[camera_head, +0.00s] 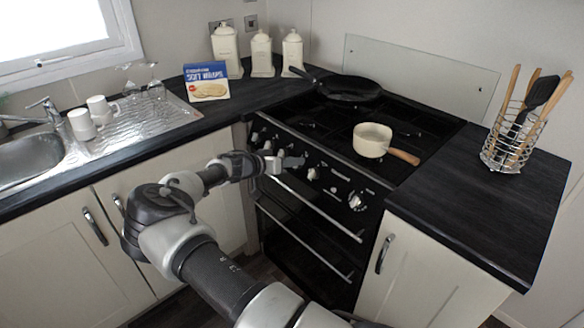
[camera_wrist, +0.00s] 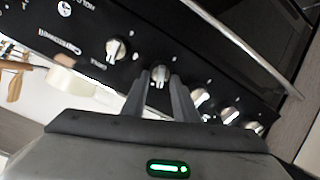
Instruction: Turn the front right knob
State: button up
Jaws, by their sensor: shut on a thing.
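The oven's front panel (camera_head: 335,183) carries a row of silver-white knobs. In the wrist view my gripper (camera_wrist: 160,78) has its two dark fingers on either side of one knob (camera_wrist: 160,72), shut on it. In the head view my gripper (camera_head: 292,161) reaches the panel from the left and hides the held knob. A neighbouring knob (camera_head: 312,174) stands free just to its right; it also shows in the wrist view (camera_wrist: 116,49). A knob with a dial (camera_head: 356,202) is farther right. More knobs (camera_head: 260,141) lie left of my gripper.
A cream saucepan (camera_head: 371,140) and a black frying pan (camera_head: 349,88) stand on the hob. An oven handle (camera_head: 318,208) runs below the knobs. A utensil rack (camera_head: 515,145) stands on the right counter. A blue box (camera_head: 206,81) and canisters stand at the back left.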

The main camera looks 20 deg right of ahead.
jog(key=shift+w+a+f+n+y+b, duration=0.1)
jog(key=shift+n+b, duration=0.25)
jog(key=shift+n, duration=1.9)
jog(key=shift+w+a+f+n+y+b, duration=0.15)
jog(key=shift+n+b, duration=0.2)
jog(key=shift+n, duration=1.85)
jog(key=shift+s+f+n+y+b, duration=0.1)
jog(key=shift+n+b, duration=0.25)
jog(key=shift+n, duration=1.9)
jog(key=o, duration=1.1)
jog(key=shift+c, duration=0.2)
jog(key=p+v, duration=0.1)
jog(key=v, duration=1.6)
jog(key=shift+a+p, duration=0.2)
jog(key=shift+p, duration=0.1)
